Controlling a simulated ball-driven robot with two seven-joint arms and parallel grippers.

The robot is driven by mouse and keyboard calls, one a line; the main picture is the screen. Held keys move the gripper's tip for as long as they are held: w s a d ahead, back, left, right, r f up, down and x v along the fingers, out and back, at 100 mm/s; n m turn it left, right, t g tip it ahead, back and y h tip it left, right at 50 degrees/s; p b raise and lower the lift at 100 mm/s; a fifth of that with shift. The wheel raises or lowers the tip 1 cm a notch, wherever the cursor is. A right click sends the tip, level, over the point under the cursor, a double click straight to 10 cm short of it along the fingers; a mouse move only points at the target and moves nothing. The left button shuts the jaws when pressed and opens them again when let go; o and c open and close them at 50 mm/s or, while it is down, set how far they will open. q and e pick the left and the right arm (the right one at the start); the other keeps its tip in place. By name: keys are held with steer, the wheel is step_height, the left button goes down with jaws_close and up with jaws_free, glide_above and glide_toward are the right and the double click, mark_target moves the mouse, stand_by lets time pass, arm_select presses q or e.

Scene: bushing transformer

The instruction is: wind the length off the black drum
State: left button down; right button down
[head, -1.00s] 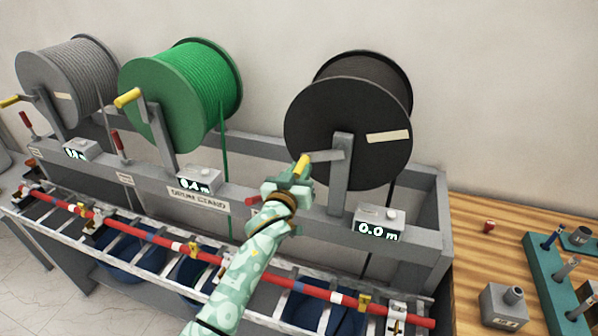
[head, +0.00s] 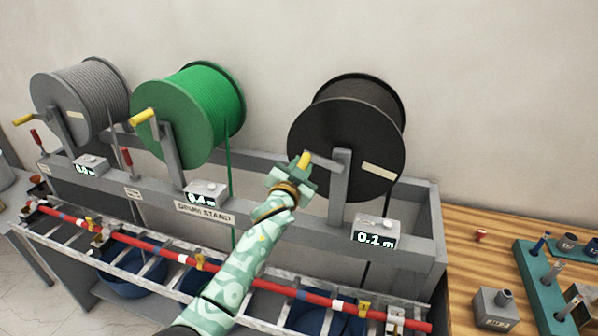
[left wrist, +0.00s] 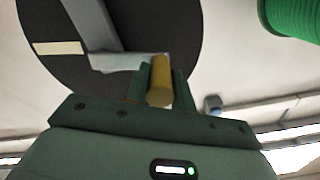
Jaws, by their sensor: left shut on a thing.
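The black drum (head: 340,140) sits at the right end of the drum stand (head: 285,245), with a pale label on its face and a grey crank in front. My left gripper (head: 302,166) is shut on the yellow crank handle (head: 305,159) of this drum. In the left wrist view the yellow handle (left wrist: 159,82) stands between the two fingers, with the drum face (left wrist: 40,60) behind. The counter (head: 376,231) below the drum reads 0.1 m. A black cable runs down behind the stand. My right gripper is not in view.
A green drum (head: 190,115) and a grey drum (head: 80,102) stand to the left, each with a yellow crank handle. A red bar (head: 140,240) with clamps runs along the stand's front, above blue bins (head: 325,318). A wooden table (head: 475,250) with fittings is at right.

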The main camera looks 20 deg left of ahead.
arm_select(q)
steer(key=r+m+p, duration=0.1)
steer(key=d+r+m+p, duration=0.1)
steer(key=r+m, duration=0.1)
steer(key=shift+d+r+m, duration=0.15)
steer(key=shift+r+m, duration=0.1)
steer(key=shift+m, duration=0.05)
steer(key=d+r+m+p, duration=0.2)
steer(key=d+m, duration=0.3)
steer(key=m, duration=0.4)
steer(key=shift+d+r+p, duration=0.35)
steer(key=shift+d+r, duration=0.05)
steer(key=shift+r, duration=0.35)
steer(key=shift+s, duration=0.1)
steer(key=c, duration=1.2)
jaws_free()
steer(key=shift+d+f, duration=0.1)
steer(key=shift+d, duration=0.05)
